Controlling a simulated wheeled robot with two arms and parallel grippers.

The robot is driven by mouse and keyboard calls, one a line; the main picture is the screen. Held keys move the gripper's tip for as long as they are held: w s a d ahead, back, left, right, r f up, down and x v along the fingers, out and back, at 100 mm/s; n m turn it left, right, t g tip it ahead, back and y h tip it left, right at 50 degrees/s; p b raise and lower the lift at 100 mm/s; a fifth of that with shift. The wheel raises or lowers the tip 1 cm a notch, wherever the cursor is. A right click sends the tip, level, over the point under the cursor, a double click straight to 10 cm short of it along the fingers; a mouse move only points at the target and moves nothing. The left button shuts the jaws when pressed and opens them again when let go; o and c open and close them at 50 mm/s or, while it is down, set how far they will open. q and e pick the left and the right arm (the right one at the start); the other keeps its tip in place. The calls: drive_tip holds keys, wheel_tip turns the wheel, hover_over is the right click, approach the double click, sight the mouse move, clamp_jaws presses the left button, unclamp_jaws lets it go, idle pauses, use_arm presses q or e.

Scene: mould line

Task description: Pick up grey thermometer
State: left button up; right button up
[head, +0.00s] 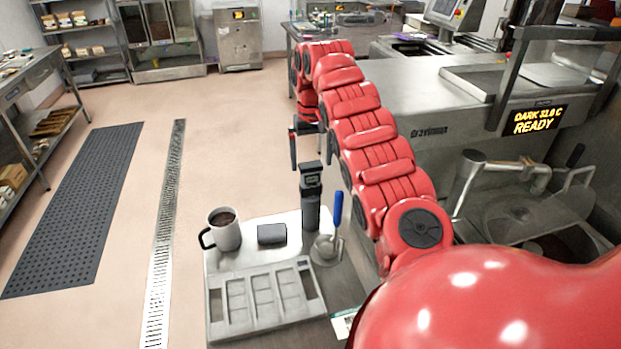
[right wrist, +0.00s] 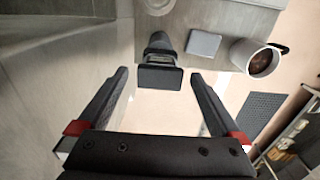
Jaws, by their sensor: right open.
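The grey thermometer (head: 311,205) is a dark grey upright device with a wider head. It stands at the back right of the small steel work surface in the head view. In the right wrist view the thermometer (right wrist: 160,66) shows its head end, centred in line with the gap between my fingertips. My right gripper (head: 307,142) is open and empty, just behind and above the thermometer in the head view. In the right wrist view the open fingers (right wrist: 160,78) point toward it; contact cannot be told. My left gripper is not in view.
A dark grey block (head: 272,234) and a mug of brown liquid (head: 224,236) stand left of the thermometer. A blue-handled scoop (head: 338,210) is close on its right. A mould (head: 265,302) lies in front.

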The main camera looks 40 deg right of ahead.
sight(311, 165)
drive_tip(key=f+p, duration=0.2)
drive_tip(key=f, duration=0.1)
drive_tip(key=shift+w+d+f, duration=0.15)
drive_tip(key=shift+w+f, duration=0.1)
drive_tip(key=shift+w, duration=0.1)
drive_tip(key=shift+f, duration=0.4)
drive_tip(key=c, duration=1.3)
